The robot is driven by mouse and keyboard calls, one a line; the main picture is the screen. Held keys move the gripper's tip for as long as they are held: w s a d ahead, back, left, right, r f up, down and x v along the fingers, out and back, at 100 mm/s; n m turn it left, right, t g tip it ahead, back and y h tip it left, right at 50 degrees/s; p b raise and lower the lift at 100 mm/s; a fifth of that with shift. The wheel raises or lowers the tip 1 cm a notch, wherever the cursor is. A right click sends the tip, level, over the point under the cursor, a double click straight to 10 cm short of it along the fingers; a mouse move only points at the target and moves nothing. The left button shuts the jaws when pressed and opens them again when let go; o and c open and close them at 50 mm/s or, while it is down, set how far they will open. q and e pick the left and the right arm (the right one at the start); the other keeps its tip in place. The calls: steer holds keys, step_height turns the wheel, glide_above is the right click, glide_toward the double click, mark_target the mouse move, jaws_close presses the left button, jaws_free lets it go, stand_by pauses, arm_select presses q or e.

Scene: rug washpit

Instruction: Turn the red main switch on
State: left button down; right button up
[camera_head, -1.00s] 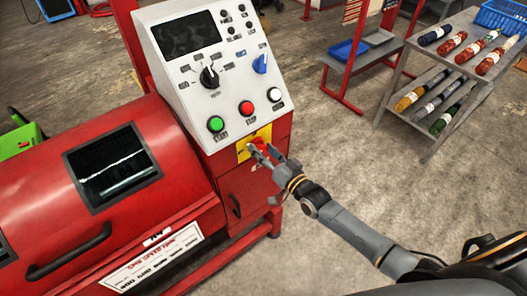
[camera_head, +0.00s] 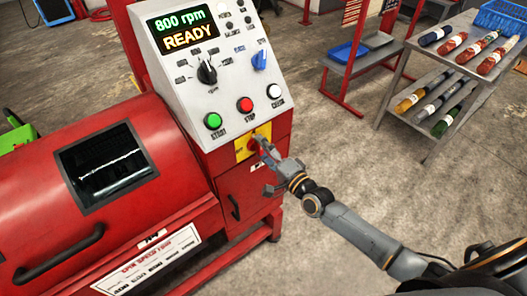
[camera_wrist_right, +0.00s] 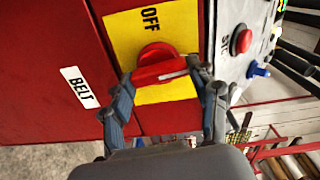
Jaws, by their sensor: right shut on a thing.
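The red main switch (camera_head: 254,145) sits on a yellow plate (camera_head: 240,153) on the front of the red machine's control cabinet. My right gripper (camera_head: 262,147) reaches it from the right and partly hides it. In the right wrist view the red switch handle (camera_wrist_right: 158,71) lies between the two fingers of my right gripper (camera_wrist_right: 161,76), which are shut on it. The yellow plate shows the word OFF (camera_wrist_right: 150,17) there. The display (camera_head: 182,31) is lit and reads 800 rpm READY. My left gripper is not in view.
Green (camera_head: 213,121), red (camera_head: 245,105) and white (camera_head: 275,91) buttons sit above the switch, with black (camera_head: 207,72) and blue (camera_head: 260,60) knobs higher up.

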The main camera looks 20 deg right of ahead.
steer(key=shift+f+m, duration=0.1)
steer(key=shift+m, duration=0.5)
steer(key=o, duration=1.1)
steer(key=shift+o, duration=0.2)
steer(key=shift+s, duration=0.15)
steer(key=v, duration=1.2)
